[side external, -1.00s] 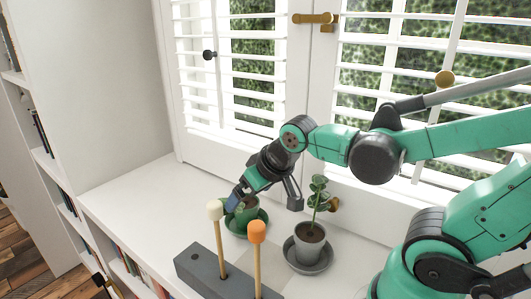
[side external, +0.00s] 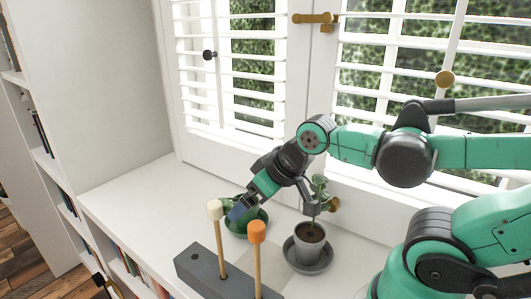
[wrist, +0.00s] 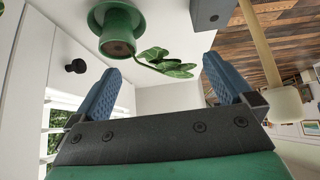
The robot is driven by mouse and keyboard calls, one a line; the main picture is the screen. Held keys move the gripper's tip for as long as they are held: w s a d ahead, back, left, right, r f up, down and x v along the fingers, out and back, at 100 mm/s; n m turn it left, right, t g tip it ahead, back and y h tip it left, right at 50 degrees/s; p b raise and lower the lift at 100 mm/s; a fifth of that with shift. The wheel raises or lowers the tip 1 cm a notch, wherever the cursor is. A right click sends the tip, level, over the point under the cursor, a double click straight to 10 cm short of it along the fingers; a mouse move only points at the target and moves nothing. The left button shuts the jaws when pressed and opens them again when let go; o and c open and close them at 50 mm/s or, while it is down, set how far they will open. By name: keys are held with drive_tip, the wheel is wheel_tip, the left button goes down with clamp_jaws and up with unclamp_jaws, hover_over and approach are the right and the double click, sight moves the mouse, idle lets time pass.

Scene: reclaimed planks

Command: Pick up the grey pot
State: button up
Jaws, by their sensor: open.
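The grey pot (side external: 309,243) stands upright on a grey saucer (side external: 325,262) on the white sill, with dark soil and a green plant in it. In the side view my gripper (side external: 274,209) is open and empty. One dark finger hangs just above the grey pot, in front of its plant, and the blue-padded finger is over by the green pot to the left. Whether a finger touches the plant cannot be told. In the wrist view my open fingers (wrist: 161,85) have nothing between them that they grip, and the grey pot is out of view.
A green pot (wrist: 120,25) with a plant sits on a green saucer (side external: 263,229), partly hidden by my gripper. A grey block (side external: 207,277) in front holds upright sticks with a white head (side external: 214,209) and an orange head (side external: 256,232). Shuttered windows stand behind.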

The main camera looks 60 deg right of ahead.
idle(0.4)
drive_tip(key=m+g, duration=0.6)
drive_tip(key=m, duration=1.8)
hover_over(310, 235)
drive_tip(key=w+a, duration=0.1)
wheel_tip(310, 235, down, 4)
drive_tip(key=shift+w+a+r, duration=0.1)
drive_tip(key=shift+w+a, duration=0.05)
drive_tip(key=m, duration=0.1)
drive_tip(key=s+m, duration=0.1)
drive_tip(key=m, duration=0.1)
drive_tip(key=m+g, duration=0.1)
drive_tip(key=shift+s+d+f+m, duration=0.2)
drive_tip(key=shift+d+f+m, duration=0.05)
drive_tip(key=shift+d+m, duration=0.1)
drive_tip(key=shift+f, duration=2.8)
